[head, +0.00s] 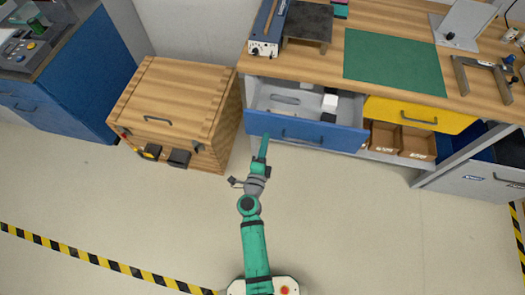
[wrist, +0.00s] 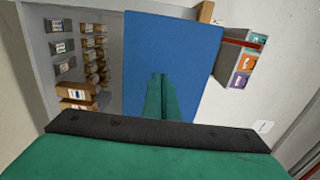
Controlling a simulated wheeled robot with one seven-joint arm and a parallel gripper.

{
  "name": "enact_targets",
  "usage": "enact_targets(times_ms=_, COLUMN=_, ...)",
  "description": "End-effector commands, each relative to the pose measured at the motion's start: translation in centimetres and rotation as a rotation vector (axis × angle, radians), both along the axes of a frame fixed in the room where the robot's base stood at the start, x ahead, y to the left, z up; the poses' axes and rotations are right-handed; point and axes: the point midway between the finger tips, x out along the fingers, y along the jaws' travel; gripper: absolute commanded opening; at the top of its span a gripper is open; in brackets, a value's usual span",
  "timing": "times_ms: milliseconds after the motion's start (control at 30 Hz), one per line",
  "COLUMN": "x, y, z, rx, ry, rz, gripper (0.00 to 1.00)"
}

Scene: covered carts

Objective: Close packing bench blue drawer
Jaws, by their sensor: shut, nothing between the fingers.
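The packing bench (head: 391,78) has a wooden top. Its blue drawer (head: 340,137) stands pulled out under the bench, with a dark bar handle (head: 303,139) on its front. The drawer's grey inside shows, with a white block and a few small items in it. My gripper (head: 264,142) is shut and empty, at the left end of the blue front in the head view. In the wrist view the shut fingers (wrist: 160,80) lie over a blue panel (wrist: 175,38), likely the drawer front. I cannot tell whether they touch it.
A yellow drawer (head: 418,114) sits shut to the right, above cardboard boxes (head: 400,142) on a shelf. A wooden crate (head: 172,117) with a lid stands to the left, beside a blue cabinet (head: 85,75). The floor in front is clear, with striped tape.

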Motion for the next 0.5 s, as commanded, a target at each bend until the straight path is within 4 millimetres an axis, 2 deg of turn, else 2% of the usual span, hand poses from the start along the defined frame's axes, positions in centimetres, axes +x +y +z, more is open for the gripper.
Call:
enact_targets(times_ms=200, x=1.42, y=-0.41, z=0.00, rx=-0.001, ry=0.000, rz=0.000, gripper=0.00)
enact_targets(times_ms=500, x=1.53, y=-0.43, z=0.00, rx=-0.001, ry=0.000, rz=0.001, gripper=0.00)
